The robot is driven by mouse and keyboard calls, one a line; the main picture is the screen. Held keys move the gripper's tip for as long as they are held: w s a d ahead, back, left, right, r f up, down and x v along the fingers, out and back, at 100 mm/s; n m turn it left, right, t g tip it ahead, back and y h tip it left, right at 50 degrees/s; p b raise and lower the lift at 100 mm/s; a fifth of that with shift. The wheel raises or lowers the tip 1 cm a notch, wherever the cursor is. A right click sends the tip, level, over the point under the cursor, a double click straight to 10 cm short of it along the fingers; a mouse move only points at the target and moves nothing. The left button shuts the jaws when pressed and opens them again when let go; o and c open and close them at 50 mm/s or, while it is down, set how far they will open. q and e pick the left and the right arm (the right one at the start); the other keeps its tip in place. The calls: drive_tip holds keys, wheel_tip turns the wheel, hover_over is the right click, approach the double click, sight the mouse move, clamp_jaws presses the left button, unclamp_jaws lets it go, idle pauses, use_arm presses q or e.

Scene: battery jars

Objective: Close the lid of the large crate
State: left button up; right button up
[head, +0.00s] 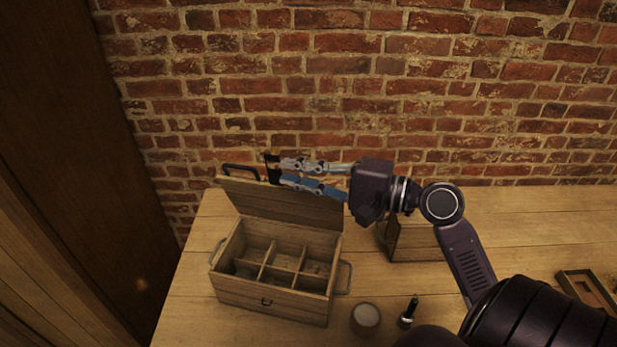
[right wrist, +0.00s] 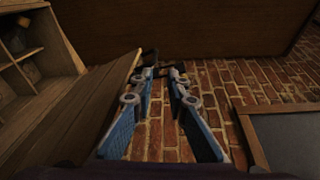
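The large wooden crate (head: 272,304) stands on the left of the table in the head view, with several compartments inside. Its lid (head: 285,208) is raised, leaning up at the back, with a black handle (head: 241,168) at its upper left. My right gripper (head: 271,168) is at the lid's upper edge, just right of the handle. Its two fingers are apart, with no object visible between them; I cannot tell whether they touch the lid. In the right wrist view the lid (right wrist: 70,108) lies left of the gripper (right wrist: 162,75). My left gripper is out of view.
A smaller wooden box (head: 416,243) stands to the right, partly behind my right arm. A round jar (head: 365,319) and a small black-topped object (head: 408,315) stand near the crate's front right. A wooden tray (head: 572,283) lies far right. A brick wall (head: 300,90) closes the back.

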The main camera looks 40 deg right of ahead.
drive_tip(key=v, duration=0.2)
drive_tip(key=shift+s+d+f, duration=0.1)
drive_tip(key=shift+s+d, duration=0.05)
drive_tip(key=shift+s, duration=0.15)
idle(0.5)
idle(0.3)
